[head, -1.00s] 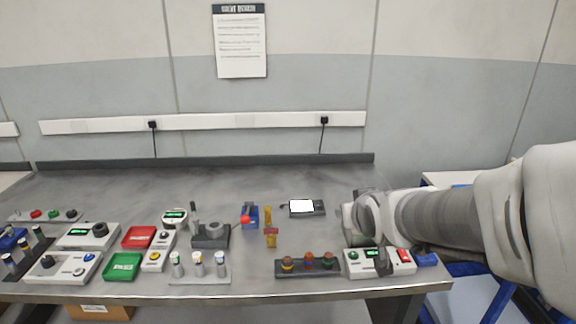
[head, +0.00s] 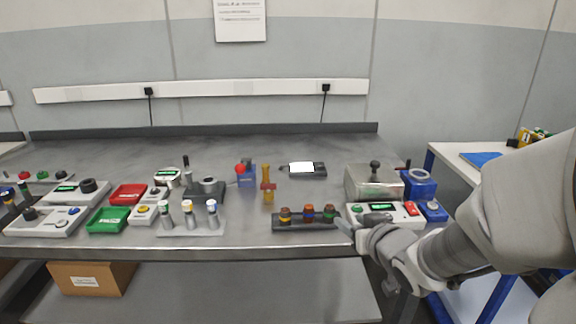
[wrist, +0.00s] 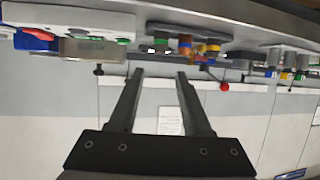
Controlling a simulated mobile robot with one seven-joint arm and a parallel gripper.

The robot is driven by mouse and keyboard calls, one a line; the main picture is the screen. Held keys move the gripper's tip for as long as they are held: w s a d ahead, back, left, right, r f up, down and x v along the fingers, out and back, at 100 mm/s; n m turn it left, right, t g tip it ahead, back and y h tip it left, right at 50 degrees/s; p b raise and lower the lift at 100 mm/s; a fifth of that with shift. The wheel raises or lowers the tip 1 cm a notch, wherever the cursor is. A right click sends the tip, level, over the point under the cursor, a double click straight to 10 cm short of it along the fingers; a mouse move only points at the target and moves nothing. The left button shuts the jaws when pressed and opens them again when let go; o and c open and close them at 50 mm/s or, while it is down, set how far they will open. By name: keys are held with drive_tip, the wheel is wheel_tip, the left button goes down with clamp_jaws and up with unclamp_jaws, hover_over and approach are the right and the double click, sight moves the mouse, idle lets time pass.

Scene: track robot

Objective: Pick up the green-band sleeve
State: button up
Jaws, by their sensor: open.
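A pale metal cylinder with what looks like a green band (head: 166,214) stands upright at the left end of a light grey rack (head: 190,232) near the bench's front edge. Two similar cylinders stand beside it, one with a yellow band (head: 188,213) and one with a blue band (head: 212,212). The same cylinders show small at the right of the upside-down wrist view (wrist: 300,75). My gripper (head: 346,224) is at the front edge, well to the right of them, by the dark rack. In the wrist view my gripper (wrist: 161,75) is open, with nothing between its fingers.
A dark rack (head: 296,224) with several coloured pieces, one of them green (head: 329,213), lies between my gripper and the cylinders. A button box (head: 385,213) and grey box (head: 372,184) stand at right. Green (head: 107,220) and red trays (head: 127,194) are at left.

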sight(332, 210)
drive_tip(key=p+x, duration=0.1)
drive_tip(key=x, duration=1)
drive_tip(key=shift+d+f+p, duration=0.15)
drive_tip(key=shift+f+p, duration=0.05)
drive_tip(key=shift+p, duration=0.15)
drive_tip(key=shift+b+x, duration=0.8)
drive_tip(key=shift+x, duration=2.15)
drive_tip(key=shift+c, duration=0.3)
clamp_jaws()
